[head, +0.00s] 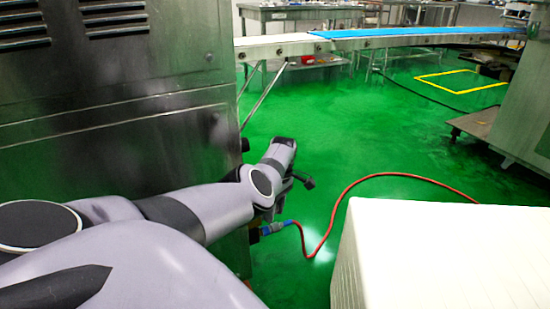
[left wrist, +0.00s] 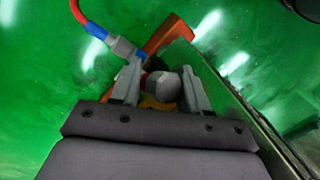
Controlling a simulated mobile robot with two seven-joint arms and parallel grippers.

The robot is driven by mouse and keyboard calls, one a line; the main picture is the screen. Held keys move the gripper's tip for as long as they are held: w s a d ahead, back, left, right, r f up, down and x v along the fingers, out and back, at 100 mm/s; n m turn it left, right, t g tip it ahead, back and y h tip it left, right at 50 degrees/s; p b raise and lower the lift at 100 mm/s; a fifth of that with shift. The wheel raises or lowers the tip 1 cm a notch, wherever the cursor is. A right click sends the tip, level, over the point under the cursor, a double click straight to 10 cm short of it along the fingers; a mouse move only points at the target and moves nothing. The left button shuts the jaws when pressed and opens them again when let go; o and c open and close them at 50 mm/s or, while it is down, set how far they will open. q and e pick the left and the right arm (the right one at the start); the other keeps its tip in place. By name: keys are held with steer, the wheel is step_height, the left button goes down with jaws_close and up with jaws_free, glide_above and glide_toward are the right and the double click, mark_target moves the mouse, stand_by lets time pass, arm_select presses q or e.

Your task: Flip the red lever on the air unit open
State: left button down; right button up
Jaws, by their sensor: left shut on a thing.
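The air unit (left wrist: 163,86) shows in the left wrist view as a grey rounded part with a small red patch, the red lever (left wrist: 144,78), at its left side. My left gripper (left wrist: 162,76) has one finger on each side of these parts and is shut on the lever, which is mostly hidden. I cannot tell the lever's angle. In the head view my left gripper (head: 284,195) is at the side of the steel machine, with its fingertips hidden. The air unit's blue hose fitting (head: 277,227) shows just below it. My right gripper is not in view.
A red hose (head: 345,190) curves from the fitting across the green floor. The steel machine (head: 110,100) fills the left. A white box-like surface (head: 450,250) stands at the right front. A conveyor (head: 400,38) crosses the back. An orange bracket (left wrist: 165,33) is beside the air unit.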

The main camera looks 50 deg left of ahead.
arm_select(q)
steer(key=shift+w+a+r, duration=0.1)
steer(key=shift+a+r, duration=0.05)
steer(key=shift+a, duration=0.05)
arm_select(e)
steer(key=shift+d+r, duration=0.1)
arm_select(q)
steer(key=c, duration=0.6)
jaws_free()
steer(key=shift+h, duration=0.3)
steer(key=shift+p+v, duration=0.85)
steer(key=shift+v, duration=2.75)
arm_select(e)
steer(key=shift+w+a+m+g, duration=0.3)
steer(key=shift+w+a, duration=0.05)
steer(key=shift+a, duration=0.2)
